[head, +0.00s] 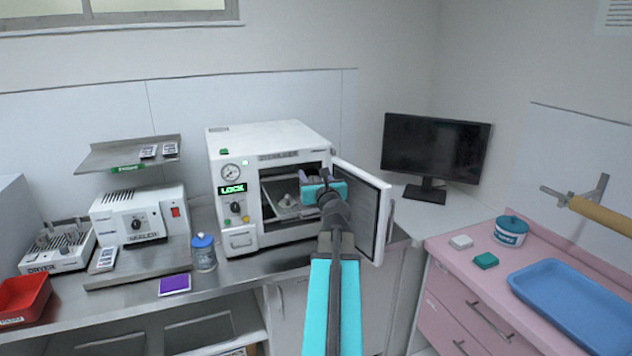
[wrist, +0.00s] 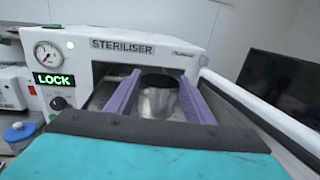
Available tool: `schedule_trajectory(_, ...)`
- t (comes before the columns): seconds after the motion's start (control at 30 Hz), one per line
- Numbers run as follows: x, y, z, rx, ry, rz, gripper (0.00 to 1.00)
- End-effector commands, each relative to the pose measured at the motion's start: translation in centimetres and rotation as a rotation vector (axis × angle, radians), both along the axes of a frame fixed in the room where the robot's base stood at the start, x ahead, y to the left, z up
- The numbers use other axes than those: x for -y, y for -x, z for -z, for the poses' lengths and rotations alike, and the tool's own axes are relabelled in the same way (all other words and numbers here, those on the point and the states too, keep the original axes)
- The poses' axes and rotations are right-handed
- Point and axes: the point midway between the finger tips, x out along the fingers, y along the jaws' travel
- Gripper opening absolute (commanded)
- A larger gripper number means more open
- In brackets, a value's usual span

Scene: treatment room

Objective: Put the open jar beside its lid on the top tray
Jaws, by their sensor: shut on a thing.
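The open jar (wrist: 158,102) is a shiny metal cylinder with a dark, open mouth, seen upright in the wrist view. My gripper (wrist: 160,78) has its purple fingers on both sides of it and is shut on it. In the head view my gripper (head: 318,188) is at the mouth of the steriliser (head: 265,142), and it hides the jar. A small pale piece that looks like the lid (head: 287,200) lies on a metal tray (head: 280,213) inside the chamber, to the left of my gripper. How many trays there are is hard to tell.
The steriliser door (head: 367,205) stands open close to the right of my arm. A monitor (head: 435,150) stands further right. A blue-lidded container (head: 204,253) and a purple pad (head: 174,285) are on the counter at left. A blue tray (head: 580,310) lies on the pink cabinet.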

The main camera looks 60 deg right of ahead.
Motion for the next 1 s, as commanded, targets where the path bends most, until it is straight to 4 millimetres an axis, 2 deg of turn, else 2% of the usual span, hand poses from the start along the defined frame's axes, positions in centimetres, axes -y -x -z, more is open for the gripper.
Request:
schedule_trajectory(0.1, 1.5, -0.6, 0.1, 0.001, -0.001, 0.001, 0.22)
schedule_trajectory(0.3, 2.7, -1.0, 0.2, 0.001, -0.001, 0.001, 0.22)
schedule_trajectory(0.73, 2.9, -1.0, 0.2, 0.001, -0.001, 0.002, 0.22)
schedule_trajectory(0.93, 3.9, -1.4, 0.3, 0.0, 0.0, 0.002, 0.22)
schedule_trajectory(1.0, 3.6, -1.3, 1.5, 0.001, -0.002, 0.002, 0.22)
